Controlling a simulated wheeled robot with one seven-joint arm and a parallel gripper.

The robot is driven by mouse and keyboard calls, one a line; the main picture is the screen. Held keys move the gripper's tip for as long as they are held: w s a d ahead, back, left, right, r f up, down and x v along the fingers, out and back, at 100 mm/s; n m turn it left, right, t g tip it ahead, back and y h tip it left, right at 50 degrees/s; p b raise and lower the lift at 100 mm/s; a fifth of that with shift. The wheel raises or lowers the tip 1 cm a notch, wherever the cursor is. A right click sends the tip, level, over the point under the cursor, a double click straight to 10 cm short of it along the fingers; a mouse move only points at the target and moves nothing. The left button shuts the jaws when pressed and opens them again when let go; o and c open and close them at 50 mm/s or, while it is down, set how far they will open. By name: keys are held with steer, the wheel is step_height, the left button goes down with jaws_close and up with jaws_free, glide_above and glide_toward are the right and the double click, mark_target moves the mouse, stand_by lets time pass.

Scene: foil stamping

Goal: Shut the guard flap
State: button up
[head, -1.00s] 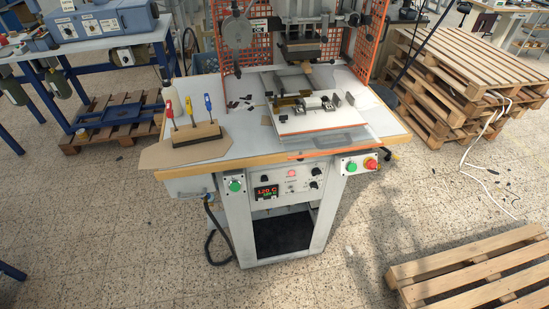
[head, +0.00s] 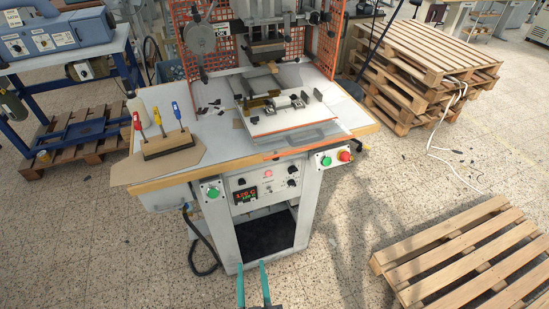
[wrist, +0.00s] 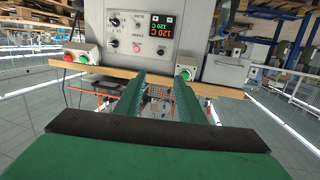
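The guard flap (head: 326,131) appears to be the clear panel lying low and nearly flat over the front of the stamping press table, with a grey handle (head: 304,138) and an orange front edge. It looks open, since the front of the press between the orange mesh side guards (head: 325,40) is uncovered. My gripper (head: 252,265) shows at the bottom of the head view as two teal fingers, apart and empty, well below and in front of the flap. In the wrist view, the green fingers (wrist: 158,82) are also spread with nothing between them. The flap is not clear there.
The control panel (head: 265,182) and green button box (head: 212,191) sit under the wooden table edge. Red, yellow and blue-handled tools stand in a block (head: 170,146) at left. A pallet (head: 470,255) lies at right. The floor in front is clear.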

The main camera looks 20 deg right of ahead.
steer(key=w+d+r+m+h, duration=0.1)
steer(key=w+d+r, duration=0.2)
steer(key=w, duration=0.2)
steer(key=w+d+r+h, duration=0.1)
steer(key=w+d+r, duration=0.2)
steer(key=w, duration=0.3)
steer(key=m+h, duration=0.1)
steer(key=h, duration=0.1)
glide_toward(276, 158)
steer(key=f, duration=0.1)
steer(key=x, duration=1)
steer(key=shift+w+d, duration=0.15)
steer(key=shift+w, duration=0.2)
steer(key=shift+w, duration=0.1)
jaws_close()
